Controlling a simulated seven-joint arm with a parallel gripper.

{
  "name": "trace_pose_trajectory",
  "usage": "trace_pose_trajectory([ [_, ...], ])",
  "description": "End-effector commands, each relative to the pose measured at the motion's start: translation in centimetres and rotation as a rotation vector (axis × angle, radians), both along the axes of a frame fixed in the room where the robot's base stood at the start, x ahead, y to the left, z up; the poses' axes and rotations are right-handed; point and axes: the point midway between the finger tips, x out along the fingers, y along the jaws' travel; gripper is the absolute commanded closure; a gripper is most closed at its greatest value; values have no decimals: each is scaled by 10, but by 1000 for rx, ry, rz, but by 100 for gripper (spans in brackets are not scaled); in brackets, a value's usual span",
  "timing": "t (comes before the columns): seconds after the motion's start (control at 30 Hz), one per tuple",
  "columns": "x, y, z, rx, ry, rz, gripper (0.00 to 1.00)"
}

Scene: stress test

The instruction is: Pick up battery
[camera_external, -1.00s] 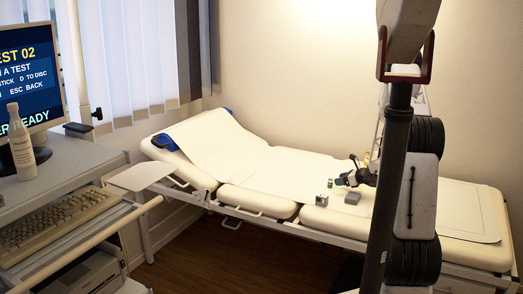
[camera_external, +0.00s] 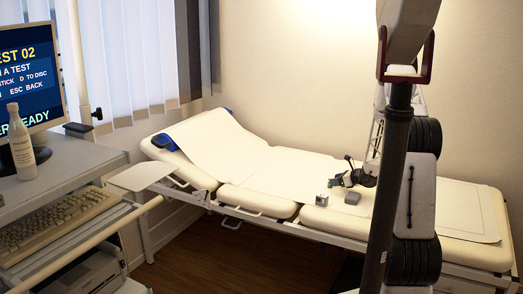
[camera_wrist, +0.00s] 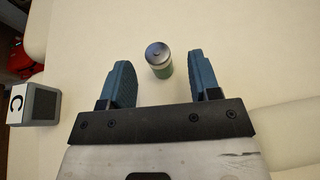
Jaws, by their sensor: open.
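My gripper (camera_wrist: 160,76) is open, with blue-grey pads and nothing held. In the external view my gripper (camera_external: 342,172) is low over the middle of the bed. There the battery cannot be clearly made out beside the fingers.
A grey cube marked C (camera_wrist: 36,104) sits left of my gripper in the wrist view. In the external view a light cube (camera_external: 321,200) and a darker grey block (camera_external: 352,198) lie near the bed's front edge. The bed's left part is clear.

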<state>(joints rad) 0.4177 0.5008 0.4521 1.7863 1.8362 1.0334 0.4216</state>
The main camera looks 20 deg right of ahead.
Motion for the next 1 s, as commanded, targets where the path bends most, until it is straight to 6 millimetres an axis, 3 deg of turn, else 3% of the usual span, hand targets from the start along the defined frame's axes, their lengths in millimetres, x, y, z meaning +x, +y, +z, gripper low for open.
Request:
trace_pose_trajectory([
  [0.6, 34, 31, -18, 1, -1, 2, 43],
  [1.0, 36, 32, -19, 0, 0, 0, 43],
])
